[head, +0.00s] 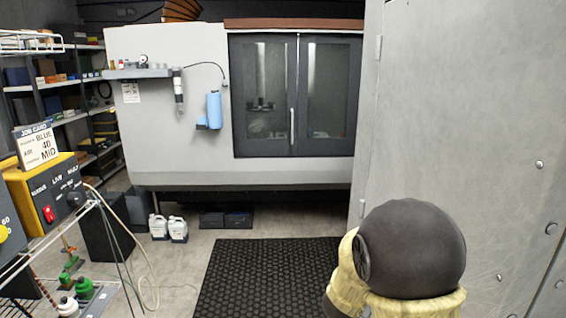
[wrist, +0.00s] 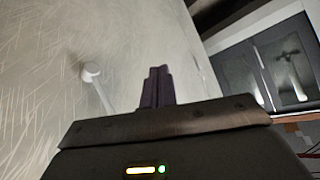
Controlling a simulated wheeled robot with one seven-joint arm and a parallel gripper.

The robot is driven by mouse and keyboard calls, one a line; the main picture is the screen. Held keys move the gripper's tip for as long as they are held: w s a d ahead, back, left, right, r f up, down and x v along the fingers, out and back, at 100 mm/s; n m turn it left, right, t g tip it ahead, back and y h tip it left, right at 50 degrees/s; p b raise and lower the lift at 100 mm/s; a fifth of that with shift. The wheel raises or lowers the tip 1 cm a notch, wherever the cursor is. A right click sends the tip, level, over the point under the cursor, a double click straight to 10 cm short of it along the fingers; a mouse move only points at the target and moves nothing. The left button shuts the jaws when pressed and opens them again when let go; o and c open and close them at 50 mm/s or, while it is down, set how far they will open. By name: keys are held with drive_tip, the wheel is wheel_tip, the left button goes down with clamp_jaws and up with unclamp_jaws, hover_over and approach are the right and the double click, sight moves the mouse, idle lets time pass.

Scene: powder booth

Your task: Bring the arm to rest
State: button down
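My gripper (wrist: 157,86) shows in the wrist view at the lower middle. Its two dark fingers stand side by side and touch, with nothing visible between them. A pale wall or panel lies behind and to the left of the fingers. In the head view my arm's dark rounded joint with its yellowish cover is at the lower right, in front of the grey metal panel (head: 465,120). The gripper itself does not show in the head view.
A white round-ended fixture (wrist: 92,72) is on the pale surface beside my gripper. A large machine (head: 180,140) with dark windowed doors stands ahead. A yellow control box (head: 50,190) and wire rack are at left. The black floor mat (head: 265,275) is clear.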

drive_tip(key=s+a+f+n+g+y, duration=0.1)
drive_tip(key=s+n+g+y, duration=0.1)
drive_tip(key=s, duration=0.8)
drive_tip(key=s+a+f+n+g+y+b, duration=0.1)
drive_tip(key=s+n+g, duration=0.3)
drive_tip(key=s, duration=0.7)
drive_tip(key=shift+a+f+n+g+y, duration=0.2)
drive_tip(key=shift+a+n+g+y, duration=0.25)
drive_tip(key=shift+n+y, duration=0.45)
drive_tip(key=shift+w, duration=0.1)
drive_tip(key=shift+s, duration=0.2)
drive_tip(key=shift+w, duration=0.1)
